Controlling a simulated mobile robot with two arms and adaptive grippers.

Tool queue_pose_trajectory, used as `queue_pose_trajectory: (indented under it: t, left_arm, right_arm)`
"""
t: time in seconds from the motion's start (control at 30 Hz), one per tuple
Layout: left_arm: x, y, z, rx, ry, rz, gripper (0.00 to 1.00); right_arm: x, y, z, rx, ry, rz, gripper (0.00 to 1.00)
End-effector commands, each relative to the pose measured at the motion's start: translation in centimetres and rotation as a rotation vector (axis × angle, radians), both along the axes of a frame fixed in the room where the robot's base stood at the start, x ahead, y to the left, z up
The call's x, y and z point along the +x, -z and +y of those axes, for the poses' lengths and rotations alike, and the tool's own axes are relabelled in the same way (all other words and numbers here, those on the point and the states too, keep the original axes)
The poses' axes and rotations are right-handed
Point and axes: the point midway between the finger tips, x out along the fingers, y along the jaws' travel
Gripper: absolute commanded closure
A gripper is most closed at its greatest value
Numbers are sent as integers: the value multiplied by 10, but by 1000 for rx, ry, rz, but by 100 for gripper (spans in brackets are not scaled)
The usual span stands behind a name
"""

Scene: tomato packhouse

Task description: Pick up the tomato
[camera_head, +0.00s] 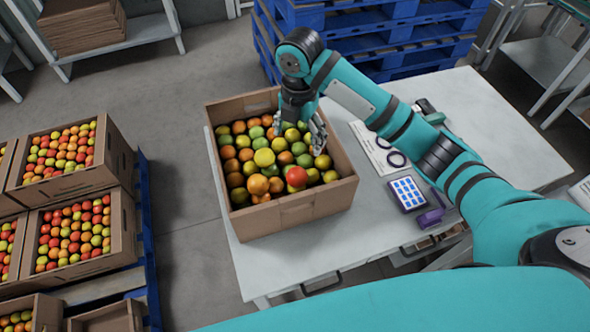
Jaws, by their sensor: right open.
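An open cardboard box (285,215) stands on the white table and holds many tomatoes in green, yellow, orange and red. A red tomato (296,177) lies near the front of the pile, and a yellow one (264,157) lies near the middle. My right gripper (298,140) reaches down into the back right part of the box, open, with its fingers just over or among the tomatoes. Whether a tomato lies between the fingers is hard to see. My left gripper is not in view.
The white table (480,130) has free room at the right. A purple device with a keypad (407,192), black rings (397,159) and a paper sheet lie beside the box. Filled tomato boxes (75,235) stand on a blue pallet at left. Blue pallets (370,30) are stacked behind.

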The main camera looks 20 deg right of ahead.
Motion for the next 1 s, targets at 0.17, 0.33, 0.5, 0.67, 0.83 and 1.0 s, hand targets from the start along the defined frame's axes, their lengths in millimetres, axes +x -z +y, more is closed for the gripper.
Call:
queue_pose_trajectory:
  t: [0.17,0.33,0.5,0.67,0.83,1.0]
  left_arm:
    - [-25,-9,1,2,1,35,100]
    - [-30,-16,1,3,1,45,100]
    - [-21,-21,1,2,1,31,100]
    - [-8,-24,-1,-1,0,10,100]
    - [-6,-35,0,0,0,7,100]
    - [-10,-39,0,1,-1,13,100]
  right_arm:
    - [-3,37,0,-2,2,8,17]
    - [-2,74,0,-1,4,6,17]
    - [-1,101,1,1,3,2,17]
    - [-1,111,1,0,2,0,17]
    - [-3,129,2,0,4,4,17]
    - [-3,155,2,-1,4,2,17]
